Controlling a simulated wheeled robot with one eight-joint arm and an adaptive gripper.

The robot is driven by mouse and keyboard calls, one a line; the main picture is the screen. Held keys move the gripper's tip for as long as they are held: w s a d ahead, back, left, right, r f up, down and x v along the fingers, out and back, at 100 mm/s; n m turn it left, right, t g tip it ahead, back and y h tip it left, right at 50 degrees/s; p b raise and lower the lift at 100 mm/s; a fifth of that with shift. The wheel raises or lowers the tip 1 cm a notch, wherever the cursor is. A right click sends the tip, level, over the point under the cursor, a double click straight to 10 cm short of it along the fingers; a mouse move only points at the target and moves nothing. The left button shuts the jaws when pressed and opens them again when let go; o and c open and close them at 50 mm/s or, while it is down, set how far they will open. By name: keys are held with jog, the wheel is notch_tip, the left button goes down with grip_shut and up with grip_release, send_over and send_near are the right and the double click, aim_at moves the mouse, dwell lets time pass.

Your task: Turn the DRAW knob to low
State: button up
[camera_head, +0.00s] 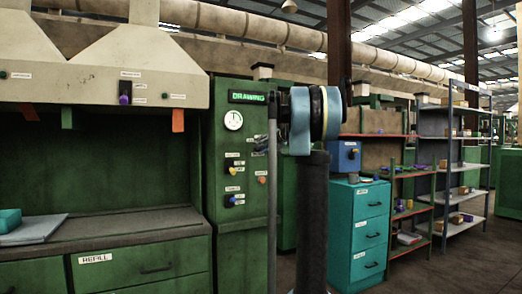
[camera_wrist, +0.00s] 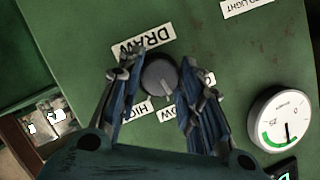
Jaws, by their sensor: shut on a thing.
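The DRAW knob (camera_wrist: 157,80) is a dark grey round knob on a green panel in the wrist view. Its DRAW label (camera_wrist: 144,41) is beside it, with the partly covered HIGH (camera_wrist: 137,112) and LOW (camera_wrist: 168,115) labels below. A pale mark on the knob's lower edge points toward the LOW side. My gripper (camera_wrist: 159,66) has a blue finger on each side of the knob and is shut on it. In the head view my arm stands in front of the panel; I cannot make out the knob there.
A white dial gauge (camera_wrist: 281,119) is on the panel to the right in the wrist view. In the head view, the green DRAWING cabinet (camera_head: 223,169) carries other knobs. A teal drawer unit (camera_head: 358,230) and shelves stand to the right, with open floor in front of the shelves.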

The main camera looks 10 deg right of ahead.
jog(key=shift+d+m+y, duration=0.1)
jog(key=shift+m+y, duration=0.2)
jog(key=shift+m, duration=0.3)
jog(key=o, duration=1.1)
jog(key=shift+c, duration=0.2)
jog(key=v, duration=1.1)
jog(key=shift+s+d, duration=0.3)
